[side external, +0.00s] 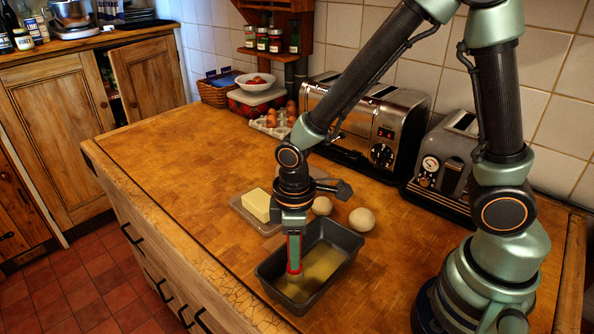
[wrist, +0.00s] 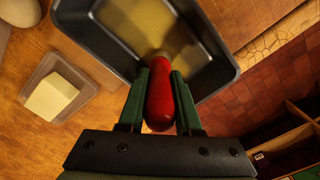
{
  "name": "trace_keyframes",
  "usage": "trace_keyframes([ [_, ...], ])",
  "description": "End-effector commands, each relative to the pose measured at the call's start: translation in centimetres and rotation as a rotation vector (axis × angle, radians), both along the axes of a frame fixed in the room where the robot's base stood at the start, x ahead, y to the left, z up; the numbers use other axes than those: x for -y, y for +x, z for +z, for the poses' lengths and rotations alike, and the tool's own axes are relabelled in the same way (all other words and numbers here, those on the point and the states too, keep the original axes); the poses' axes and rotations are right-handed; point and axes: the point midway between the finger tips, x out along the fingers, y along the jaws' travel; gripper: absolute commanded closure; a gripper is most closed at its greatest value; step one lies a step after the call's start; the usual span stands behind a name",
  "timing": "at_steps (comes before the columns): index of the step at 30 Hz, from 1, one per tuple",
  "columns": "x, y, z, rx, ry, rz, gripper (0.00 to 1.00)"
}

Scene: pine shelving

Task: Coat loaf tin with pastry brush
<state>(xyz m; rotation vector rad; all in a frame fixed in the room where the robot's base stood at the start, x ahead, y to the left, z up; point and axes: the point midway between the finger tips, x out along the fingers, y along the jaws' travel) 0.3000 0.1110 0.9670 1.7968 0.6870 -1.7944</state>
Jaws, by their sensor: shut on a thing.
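The dark loaf tin (side external: 338,238) stands on the wooden worktop near its front edge, with a yellowish layer over its floor. In the wrist view the tin (wrist: 85,25) fills the top middle. My gripper (side external: 294,240) points down over the tin's left end. It is shut on the red handle of the pastry brush (wrist: 160,95), which sits between both green fingers. In the side view a little red of the brush (side external: 294,270) shows below the fingers, inside the tin. The bristles are mostly hidden, so I cannot tell whether they touch the tin's floor.
Butter (side external: 256,204) on a small tray lies left of the tin. Two pale round things, one being a ball (side external: 361,219), sit behind it. Toasters (side external: 365,122) and an egg carton (side external: 270,124) stand along the wall. The worktop's left part is clear.

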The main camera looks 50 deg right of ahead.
Motion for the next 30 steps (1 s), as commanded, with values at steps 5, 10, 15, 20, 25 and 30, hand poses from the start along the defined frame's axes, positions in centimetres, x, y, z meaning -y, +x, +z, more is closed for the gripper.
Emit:
trace_keyframes([
  [5, 1.7, 0.0, 0.0, 0.000, 0.000, -0.003, 1.00],
  [10, 3.3, 0.1, 0.0, 0.000, 0.000, -0.003, 1.00],
  [15, 4.8, 0.1, 0.0, 0.000, 0.000, -0.003, 1.00],
  [20, 6.2, 0.1, 0.0, -0.001, -0.001, -0.003, 1.00],
  [25, 7.8, 0.1, 0.0, -0.001, -0.001, -0.003, 1.00],
  [30, 9.3, 0.2, 0.0, 0.000, 0.000, -0.003, 1.00],
])
